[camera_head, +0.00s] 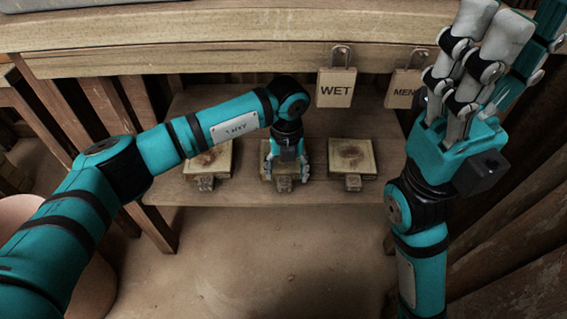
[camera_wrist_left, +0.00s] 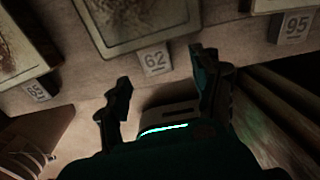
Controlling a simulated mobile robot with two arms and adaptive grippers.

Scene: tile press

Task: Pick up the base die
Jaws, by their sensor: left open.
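Three square, pale dies with dark faces lie in a row on a wooden shelf: left die (camera_head: 212,160), middle die (camera_head: 270,172), right die (camera_head: 352,158). Each has a small tag block on its front. The middle tag (camera_wrist_left: 155,60) reads 62 and the right tag (camera_wrist_left: 293,28) reads 95; the left tag is hard to read. I cannot tell which is the base die. My left gripper (camera_head: 286,172) is open over the middle die's front, partly hiding it; in the left wrist view its fingers (camera_wrist_left: 160,92) are empty near tag 62. My right gripper (camera_head: 490,75) is raised at right, fingers extended, empty.
Padlock-shaped signs WET (camera_head: 336,88) and MEN (camera_head: 405,90), the latter partly hidden, hang from the wooden beam (camera_head: 230,62) above the shelf (camera_head: 250,110). Wooden posts stand at both sides. A round pinkish vessel (camera_head: 95,290) is at lower left. The floor in front is clear.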

